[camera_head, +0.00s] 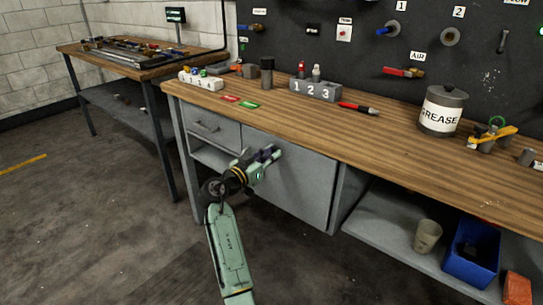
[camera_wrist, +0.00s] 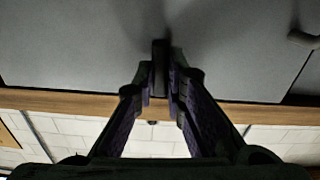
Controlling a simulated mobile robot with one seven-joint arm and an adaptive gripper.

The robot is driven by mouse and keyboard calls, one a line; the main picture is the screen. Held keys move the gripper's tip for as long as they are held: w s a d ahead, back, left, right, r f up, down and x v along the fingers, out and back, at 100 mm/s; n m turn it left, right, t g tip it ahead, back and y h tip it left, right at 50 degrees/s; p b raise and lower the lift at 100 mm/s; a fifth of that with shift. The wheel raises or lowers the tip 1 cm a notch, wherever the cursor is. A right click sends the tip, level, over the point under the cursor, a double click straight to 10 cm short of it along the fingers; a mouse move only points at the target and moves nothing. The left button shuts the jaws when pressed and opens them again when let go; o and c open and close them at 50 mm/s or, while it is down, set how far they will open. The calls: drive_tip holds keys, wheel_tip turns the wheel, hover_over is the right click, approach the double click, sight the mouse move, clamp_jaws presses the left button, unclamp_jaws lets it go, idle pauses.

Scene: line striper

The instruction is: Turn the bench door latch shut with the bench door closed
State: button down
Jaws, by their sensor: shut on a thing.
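The bench door (camera_head: 297,185) is a flat grey panel under the wooden worktop. It looks closed, roughly flush with the bench front. My gripper (camera_head: 268,153) is at the upper left part of the door, just below the worktop edge. In the wrist view the two dark fingers of my gripper (camera_wrist: 161,85) are shut on a small dark upright bar, the bench door latch (camera_wrist: 160,55), which stands against the grey door. The fingers hide part of the latch, and in the head view I cannot make out its angle.
A grey drawer (camera_head: 212,127) with a handle sits left of the door, above an open space. The worktop (camera_head: 300,125) overhangs close above my gripper. To the right, an open shelf holds a beige cup (camera_head: 427,236) and a blue bin (camera_head: 472,253). Floor in front is clear.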

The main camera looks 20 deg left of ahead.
drive_tip(key=shift+w+a+f+n+p, duration=0.15)
drive_tip(key=shift+n+p, duration=1.1)
drive_tip(key=shift+n, duration=3.05)
drive_tip(key=shift+s+a+f+n+p, duration=0.1)
drive_tip(key=shift+n+p, duration=1.1)
drive_tip(key=shift+n, duration=3.1)
drive_tip(key=c, duration=1.6)
unclamp_jaws()
drive_tip(key=shift+c, duration=0.2)
drive_tip(key=v, duration=1.2)
